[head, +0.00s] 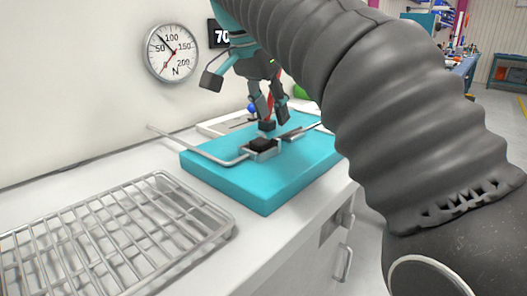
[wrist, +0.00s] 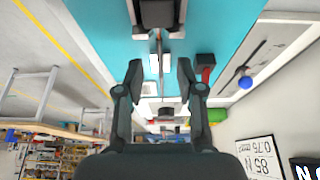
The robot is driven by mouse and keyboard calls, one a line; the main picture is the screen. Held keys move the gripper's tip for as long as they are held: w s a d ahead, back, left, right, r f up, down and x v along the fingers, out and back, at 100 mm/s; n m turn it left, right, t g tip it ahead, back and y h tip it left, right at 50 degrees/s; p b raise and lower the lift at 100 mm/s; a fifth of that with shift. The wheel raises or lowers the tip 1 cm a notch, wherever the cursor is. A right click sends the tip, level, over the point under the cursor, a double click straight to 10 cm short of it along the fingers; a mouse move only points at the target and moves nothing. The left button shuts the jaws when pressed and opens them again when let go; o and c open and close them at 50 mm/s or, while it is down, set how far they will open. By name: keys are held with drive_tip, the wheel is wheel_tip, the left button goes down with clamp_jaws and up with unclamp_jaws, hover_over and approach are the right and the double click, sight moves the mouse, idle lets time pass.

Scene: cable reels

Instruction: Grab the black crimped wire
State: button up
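A thin dark wire (wrist: 159,45) runs from a black block (wrist: 157,13) in a metal holder in the wrist view. It passes between two white pieces, and its far end is hard to make out. In the head view the black block (head: 263,144) sits in its holder on the teal slab (head: 226,181); I cannot make out the wire there. My gripper (head: 270,117) points down above the slab, just behind the holder. In the wrist view my gripper (wrist: 159,72) is open, with the wire line between its fingertips and a gap on both sides.
A black-and-red block (wrist: 205,68) lies right of my fingers. Beyond are a blue ball (wrist: 245,82), a green object (wrist: 218,115) and a white tray (head: 212,126). A bent metal rod (head: 195,149) reaches the holder from the left. A wire rack (head: 110,235) covers the front-left bench.

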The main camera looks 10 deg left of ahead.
sight(280, 136)
drive_tip(key=shift+b+x, duration=2.65)
drive_tip(key=shift+x, duration=0.1)
drive_tip(key=shift+s, duration=0.1)
drive_tip(key=shift+r, duration=0.1)
clamp_jaws()
